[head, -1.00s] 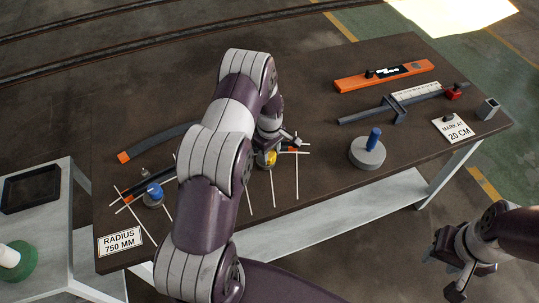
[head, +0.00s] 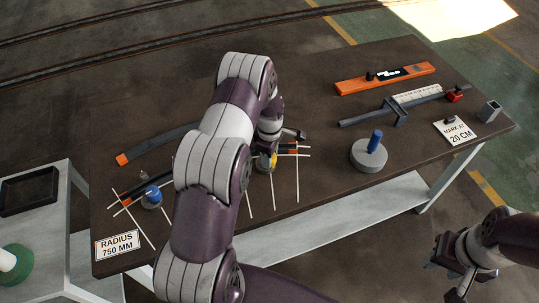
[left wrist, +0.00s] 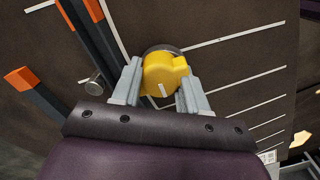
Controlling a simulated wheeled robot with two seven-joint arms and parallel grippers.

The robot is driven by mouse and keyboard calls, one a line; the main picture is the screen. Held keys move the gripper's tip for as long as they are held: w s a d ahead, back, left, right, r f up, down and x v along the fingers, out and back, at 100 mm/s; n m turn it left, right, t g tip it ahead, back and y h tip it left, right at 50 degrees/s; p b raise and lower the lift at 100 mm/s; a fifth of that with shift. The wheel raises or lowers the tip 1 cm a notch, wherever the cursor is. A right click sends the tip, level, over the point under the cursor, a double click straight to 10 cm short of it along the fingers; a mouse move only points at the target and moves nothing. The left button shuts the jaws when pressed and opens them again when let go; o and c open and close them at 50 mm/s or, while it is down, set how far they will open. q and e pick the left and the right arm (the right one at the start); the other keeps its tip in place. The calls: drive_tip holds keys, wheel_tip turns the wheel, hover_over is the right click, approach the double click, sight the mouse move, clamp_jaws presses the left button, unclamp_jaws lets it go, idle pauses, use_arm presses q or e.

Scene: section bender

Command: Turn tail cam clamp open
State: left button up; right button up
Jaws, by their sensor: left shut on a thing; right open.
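The yellow cam clamp (left wrist: 165,75) sits between the two fingers of my left gripper (left wrist: 158,90) in the left wrist view. The gripper is shut on it, and a short white mark shows on its face. In the head view the yellow clamp (head: 263,163) is mostly hidden by my left arm and gripper (head: 272,150). A dark bar with orange ends (left wrist: 85,35) runs beside the clamp in the wrist view. A blue cam clamp (head: 152,195) stands at the bar's left end. My right gripper (head: 455,270) is open and empty, off the table's front right.
A curved dark bar with an orange tip (head: 165,143) lies behind. A grey disc with a blue handle (head: 368,154), an orange level (head: 385,78), a ruler stand (head: 400,108) and a grey block (head: 489,111) occupy the right. White lines mark the tabletop.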

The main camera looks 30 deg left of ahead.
use_arm(q)
drive_tip(key=o, duration=1.1)
drive_tip(key=shift+c, duration=0.2)
drive_tip(key=shift+r, duration=0.15)
wheel_tip(320, 180, up, 13)
drive_tip(key=b, duration=0.2)
drive_tip(key=shift+f, duration=0.2)
